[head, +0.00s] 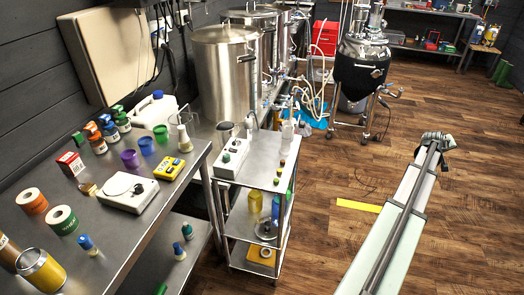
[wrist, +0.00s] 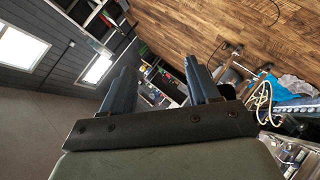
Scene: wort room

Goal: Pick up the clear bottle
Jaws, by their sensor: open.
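My gripper (wrist: 162,80) is open in the wrist view, its two dark fingers wide apart with nothing between them. In the head view my arm reaches up from the lower right over the wooden floor, well to the right of the bench and cart. I cannot clearly make out a clear bottle. A clear glass flask (head: 184,139) stands on the bench near its back right. A small pale bottle (head: 288,130) stands at the back of the cart top; whether it is clear is too small to tell.
Steel tanks (head: 226,72) and hoses are behind. Floor between cart and arm is mostly clear.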

